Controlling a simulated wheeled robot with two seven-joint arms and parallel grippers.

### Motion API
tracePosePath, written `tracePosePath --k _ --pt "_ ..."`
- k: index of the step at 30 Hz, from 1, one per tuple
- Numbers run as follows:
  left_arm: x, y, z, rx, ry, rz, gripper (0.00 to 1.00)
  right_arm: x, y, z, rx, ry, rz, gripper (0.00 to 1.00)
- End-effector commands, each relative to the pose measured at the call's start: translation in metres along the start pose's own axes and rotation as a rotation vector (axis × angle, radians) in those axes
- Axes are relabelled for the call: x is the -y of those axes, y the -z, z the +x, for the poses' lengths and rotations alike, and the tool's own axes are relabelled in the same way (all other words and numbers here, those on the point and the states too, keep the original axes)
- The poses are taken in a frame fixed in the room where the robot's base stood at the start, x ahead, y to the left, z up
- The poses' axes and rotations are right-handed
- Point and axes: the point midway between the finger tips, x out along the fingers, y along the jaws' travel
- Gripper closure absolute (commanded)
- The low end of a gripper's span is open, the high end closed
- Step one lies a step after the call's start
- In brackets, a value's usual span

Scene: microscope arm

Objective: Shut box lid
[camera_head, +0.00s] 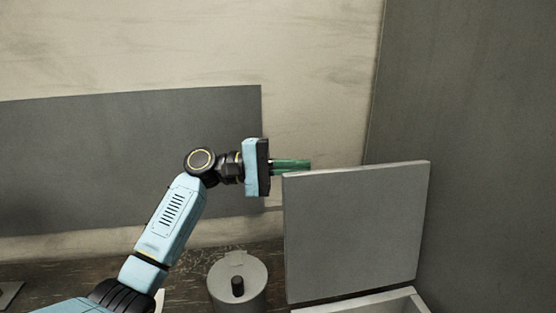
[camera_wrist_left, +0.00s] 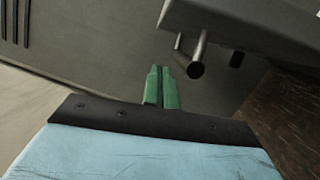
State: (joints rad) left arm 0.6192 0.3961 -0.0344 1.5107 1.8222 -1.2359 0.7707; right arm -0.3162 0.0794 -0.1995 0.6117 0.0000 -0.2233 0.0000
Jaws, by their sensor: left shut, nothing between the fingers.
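The box lid (camera_head: 355,230) is a flat grey panel that stands open and upright at the right of the head view. The rim of the box (camera_head: 385,303) shows below it at the bottom edge, mostly out of frame. My left gripper (camera_head: 308,165) has green fingers and is at the top left corner of the lid, partly behind its edge. In the left wrist view its fingers (camera_wrist_left: 161,78) are together with nothing between them. I cannot tell whether they touch the lid. My right gripper is not in view.
A grey wall (camera_head: 470,150) rises close on the right. In the left wrist view a grey slab with metal pegs (camera_wrist_left: 196,62) is near the fingers.

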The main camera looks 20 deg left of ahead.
Motion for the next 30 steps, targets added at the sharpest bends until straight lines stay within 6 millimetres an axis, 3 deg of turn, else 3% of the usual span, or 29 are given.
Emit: tracePosePath --k 5,10,15,30 --pt "-0.003 -0.002 0.038 0.003 -0.001 0.0 1.0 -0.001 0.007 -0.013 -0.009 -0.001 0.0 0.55" --pt "-0.002 -0.025 0.04 0.001 0.001 0.001 1.0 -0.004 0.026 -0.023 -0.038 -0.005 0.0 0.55" --pt "-0.001 -0.037 0.043 0.0 0.0 0.001 1.0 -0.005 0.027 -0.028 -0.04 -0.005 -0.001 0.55" --pt "0.0 -0.04 0.045 0.002 0.002 0.006 1.0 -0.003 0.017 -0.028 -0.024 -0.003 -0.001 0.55"
